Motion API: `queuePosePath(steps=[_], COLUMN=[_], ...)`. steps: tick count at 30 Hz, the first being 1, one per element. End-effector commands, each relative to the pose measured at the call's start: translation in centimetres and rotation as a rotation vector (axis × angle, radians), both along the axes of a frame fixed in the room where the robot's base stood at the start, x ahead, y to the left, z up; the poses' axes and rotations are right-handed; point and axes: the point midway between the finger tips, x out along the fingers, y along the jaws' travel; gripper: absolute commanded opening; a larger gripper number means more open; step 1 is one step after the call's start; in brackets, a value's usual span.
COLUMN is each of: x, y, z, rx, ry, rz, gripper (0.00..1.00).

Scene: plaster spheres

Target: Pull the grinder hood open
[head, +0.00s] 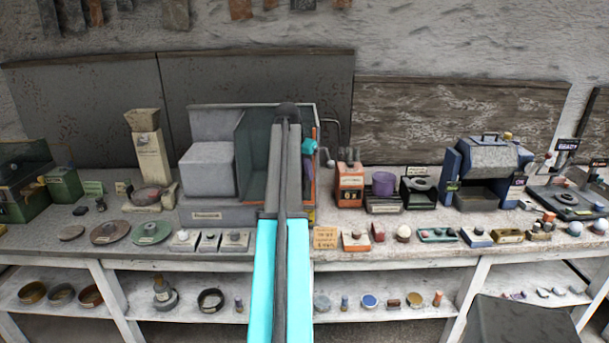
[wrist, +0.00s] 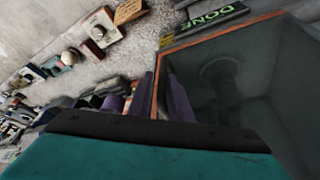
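The grinder hood (head: 255,150) is a see-through, dark greenish cover with an orange frame, on the grey machine at the middle of the bench. In the wrist view its dark pane (wrist: 235,85) fills the right side. My gripper (head: 308,158) is at the hood's right edge, partly hidden behind my own arm. In the wrist view, my gripper's two purple fingers (wrist: 163,95) stand close together, one on each side of the orange frame edge. The pictures do not show whether they press on it.
A green DONE sign (wrist: 212,17) lies near the hood. To the right stand an orange box (head: 350,183), a purple pot (head: 383,183) and a blue machine (head: 490,160). Small items line the bench's front. A dark box (head: 520,320) stands low at right.

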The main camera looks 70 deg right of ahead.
Motion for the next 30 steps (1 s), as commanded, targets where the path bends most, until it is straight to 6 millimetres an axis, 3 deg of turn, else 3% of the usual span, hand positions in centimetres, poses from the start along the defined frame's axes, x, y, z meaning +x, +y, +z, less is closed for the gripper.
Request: queuePosePath(steps=[6,16,20,25,26,27,30], x=[-0.1,-0.1,-0.1,-0.2,-0.3,-0.3,-0.5], y=[-0.5,-0.6,-0.6,-0.5,1.5,0.5,-0.2], z=[-1.3,-1.5,-1.5,-1.5,-1.7,-1.6,-1.6], rx=[0.0,0.0,0.0,0.001,0.001,0.004,0.006], ry=[0.0,-0.001,0.0,0.002,0.001,0.002,0.002], rz=[0.0,0.0,0.0,-0.001,0.001,-0.001,-0.006], gripper=[0.19,0.19,0.0,0.0,0.0,0.0,0.0])
